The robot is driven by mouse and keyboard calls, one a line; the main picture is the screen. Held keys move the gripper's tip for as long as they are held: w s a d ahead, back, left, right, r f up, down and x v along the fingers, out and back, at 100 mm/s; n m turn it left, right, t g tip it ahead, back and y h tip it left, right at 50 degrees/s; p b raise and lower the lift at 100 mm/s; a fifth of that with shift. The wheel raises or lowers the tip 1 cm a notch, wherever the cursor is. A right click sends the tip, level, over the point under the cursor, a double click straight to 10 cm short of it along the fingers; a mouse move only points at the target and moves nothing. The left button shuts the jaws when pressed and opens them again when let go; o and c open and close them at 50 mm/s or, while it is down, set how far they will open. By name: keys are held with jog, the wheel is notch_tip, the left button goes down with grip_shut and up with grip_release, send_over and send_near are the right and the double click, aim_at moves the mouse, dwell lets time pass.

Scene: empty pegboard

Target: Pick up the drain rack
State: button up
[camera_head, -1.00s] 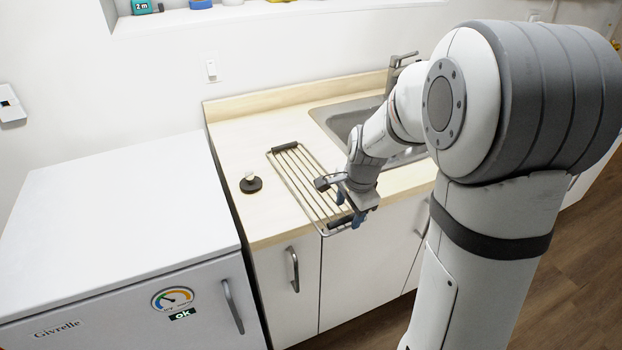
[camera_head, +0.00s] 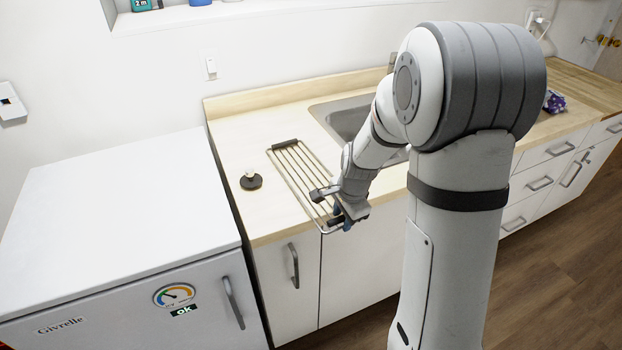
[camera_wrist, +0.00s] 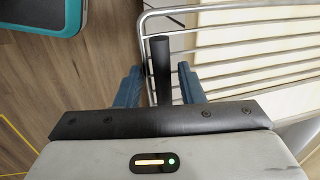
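The drain rack (camera_head: 297,178) is a metal wire rack with a dark grip at each end. It lies on the light wood counter left of the sink, its front end reaching the counter's front edge. My gripper (camera_head: 338,216) is at that front end. In the wrist view the two blue fingers of my gripper (camera_wrist: 160,88) stand apart, one on each side of the rack's dark grip (camera_wrist: 161,68). A gap shows between each finger and the grip. The rack's wires (camera_wrist: 250,45) run to the right there. My wrist partly hides the front end in the head view.
A dark round stopper (camera_head: 251,181) stands on the counter left of the rack. The sink (camera_head: 345,118) is behind and right. A white appliance (camera_head: 110,200) stands left of the counter. Cabinet doors with handles (camera_head: 293,265) are below the front edge.

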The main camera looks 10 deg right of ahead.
grip_shut()
